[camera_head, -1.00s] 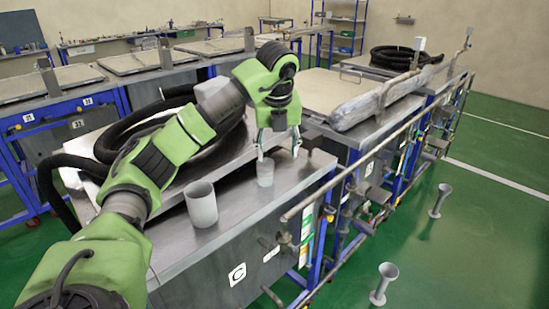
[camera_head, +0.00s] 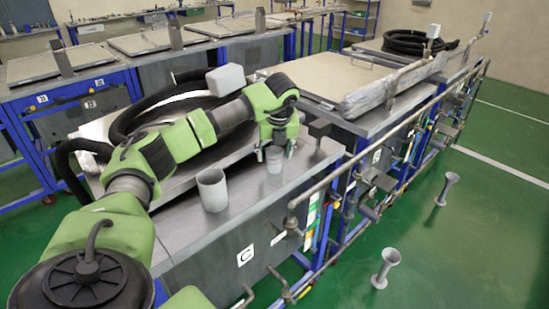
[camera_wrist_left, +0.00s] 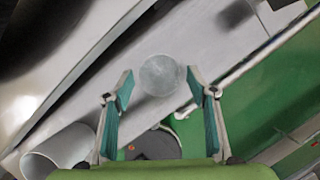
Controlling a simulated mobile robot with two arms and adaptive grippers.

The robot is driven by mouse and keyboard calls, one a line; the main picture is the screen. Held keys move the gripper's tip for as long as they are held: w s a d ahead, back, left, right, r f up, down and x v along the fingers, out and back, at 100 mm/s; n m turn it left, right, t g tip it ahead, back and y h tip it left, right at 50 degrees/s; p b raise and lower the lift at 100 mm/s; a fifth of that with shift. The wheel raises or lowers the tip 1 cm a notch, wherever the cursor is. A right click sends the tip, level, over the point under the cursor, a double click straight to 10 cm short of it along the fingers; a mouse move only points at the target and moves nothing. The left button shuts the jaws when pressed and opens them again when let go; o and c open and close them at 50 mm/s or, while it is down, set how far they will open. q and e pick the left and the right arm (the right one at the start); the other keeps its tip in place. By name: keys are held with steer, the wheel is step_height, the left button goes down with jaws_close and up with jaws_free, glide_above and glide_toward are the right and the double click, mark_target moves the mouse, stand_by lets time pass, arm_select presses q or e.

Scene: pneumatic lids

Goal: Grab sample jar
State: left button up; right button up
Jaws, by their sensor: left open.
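The sample jar, a small translucent grey cylinder (camera_head: 274,161), stands upright on the metal top of the bench marked C (camera_head: 180,228). My left gripper (camera_head: 276,151) points down just above and around the jar's upper part in the head view. In the left wrist view the jar's round top (camera_wrist_left: 160,75) lies between the two open fingertips (camera_wrist_left: 159,84), with a small gap on each side. The left gripper is open and holds nothing. My right gripper is not in view.
A larger grey open cup (camera_head: 212,192) stands left of the jar; it also shows in the left wrist view (camera_wrist_left: 62,150). A thick black hose (camera_head: 125,126) lies behind my arm. A metal rail (camera_head: 330,178) runs along the bench's front edge.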

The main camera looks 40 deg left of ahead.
arm_select(q)
steer(key=shift+x, duration=1.05)
steer(key=c, duration=1.2)
steer(key=shift+r, duration=0.1)
